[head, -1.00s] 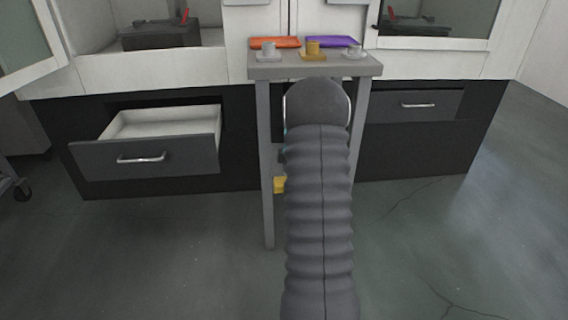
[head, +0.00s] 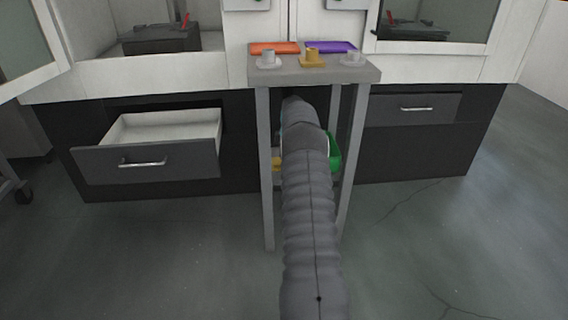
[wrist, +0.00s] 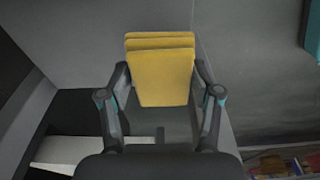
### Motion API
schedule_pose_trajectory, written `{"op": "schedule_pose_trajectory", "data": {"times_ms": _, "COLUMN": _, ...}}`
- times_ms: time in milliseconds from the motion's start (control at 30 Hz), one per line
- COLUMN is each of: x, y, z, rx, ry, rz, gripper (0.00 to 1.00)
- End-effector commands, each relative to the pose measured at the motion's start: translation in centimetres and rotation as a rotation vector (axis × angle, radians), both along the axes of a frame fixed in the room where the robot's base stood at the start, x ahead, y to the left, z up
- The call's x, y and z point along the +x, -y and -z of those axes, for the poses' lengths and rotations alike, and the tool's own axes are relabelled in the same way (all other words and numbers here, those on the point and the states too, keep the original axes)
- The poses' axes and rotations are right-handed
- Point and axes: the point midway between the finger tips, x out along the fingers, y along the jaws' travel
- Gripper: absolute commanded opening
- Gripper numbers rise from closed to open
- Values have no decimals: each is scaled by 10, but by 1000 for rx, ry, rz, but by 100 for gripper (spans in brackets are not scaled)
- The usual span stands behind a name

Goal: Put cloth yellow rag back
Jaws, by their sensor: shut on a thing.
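The yellow rag (wrist: 160,82) is a folded, layered yellow cloth in the middle of the wrist view. My gripper (wrist: 162,92) is shut on it, with one finger at each side of the cloth. In the head view my arm reaches in under the small grey table, and the gripper itself is hidden. A small yellow patch (head: 276,163) shows left of my arm between the table legs. I cannot tell if it is the held rag.
The grey table (head: 262,73) bears an orange cloth (head: 274,47), a purple cloth (head: 332,47) and several cups. Its legs stand close on both sides of my arm. A green object (head: 335,152) is right of my arm. An open drawer (head: 146,162) juts out at left.

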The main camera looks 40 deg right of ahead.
Motion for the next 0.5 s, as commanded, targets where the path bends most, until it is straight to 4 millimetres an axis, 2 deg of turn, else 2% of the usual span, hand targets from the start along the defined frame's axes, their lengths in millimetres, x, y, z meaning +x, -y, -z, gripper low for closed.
{"op": "schedule_pose_trajectory", "data": {"times_ms": 400, "x": 16, "y": 10, "z": 0, "rx": 0, "ry": 0, "rz": 1, "gripper": 31}}
{"op": "schedule_pose_trajectory", "data": {"times_ms": 500, "x": 15, "y": 10, "z": 14, "rx": 2, "ry": -4, "rz": 0, "gripper": 31}}
